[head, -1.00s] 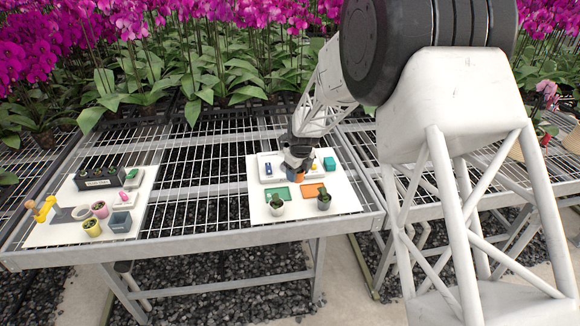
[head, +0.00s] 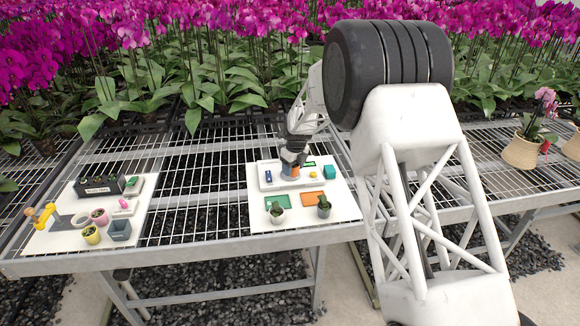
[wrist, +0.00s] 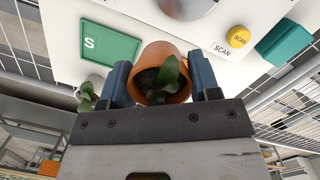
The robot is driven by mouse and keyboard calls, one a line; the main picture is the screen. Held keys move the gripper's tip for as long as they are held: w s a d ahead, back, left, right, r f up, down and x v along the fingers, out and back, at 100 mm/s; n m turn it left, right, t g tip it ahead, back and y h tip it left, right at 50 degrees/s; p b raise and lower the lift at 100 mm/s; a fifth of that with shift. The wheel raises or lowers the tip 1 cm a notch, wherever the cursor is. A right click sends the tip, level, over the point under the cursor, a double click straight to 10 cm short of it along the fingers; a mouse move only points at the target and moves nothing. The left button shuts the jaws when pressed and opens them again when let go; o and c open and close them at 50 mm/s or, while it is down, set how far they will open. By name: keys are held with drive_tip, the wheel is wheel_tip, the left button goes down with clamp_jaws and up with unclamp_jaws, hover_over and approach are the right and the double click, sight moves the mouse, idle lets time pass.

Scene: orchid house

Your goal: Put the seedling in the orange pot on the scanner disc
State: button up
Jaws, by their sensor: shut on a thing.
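My gripper (head: 290,164) is shut on the orange pot (wrist: 152,98), one dark finger on each side of it. The green-leaved seedling (wrist: 168,74) stands in the pot. In the head view the orange pot (head: 290,171) is over the white scanner base, small and partly hidden by the gripper. In the wrist view the grey scanner disc (wrist: 186,7) shows partly at the top edge, beyond the pot. The head view does not show clearly whether the pot touches the scanner.
A yellow scan button (wrist: 238,37) and a teal block (wrist: 284,42) lie right of the disc. A green tray (wrist: 85,40) and an orange tray (head: 312,199) lie in front. Two potted plants (head: 278,215) (head: 324,211) stand near the front edge. Another board (head: 60,240) holds several pots.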

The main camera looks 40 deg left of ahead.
drive_tip(key=shift+w+a+f, duration=0.15)
drive_tip(key=shift+w+a, duration=1.05)
drive_tip(key=shift+w+a+f, duration=0.15)
drive_tip(key=shift+w+a, duration=1.05)
drive_tip(key=shift+f, duration=1.75)
drive_tip(key=shift+f, duration=0.1)
drive_tip(key=o, duration=0.9)
drive_tip(key=shift+o, duration=0.2)
wheel_tip(320, 180, up, 12)
drive_tip(key=d, duration=0.1)
drive_tip(key=shift+s+d, duration=0.15)
drive_tip(key=shift+d, duration=0.05)
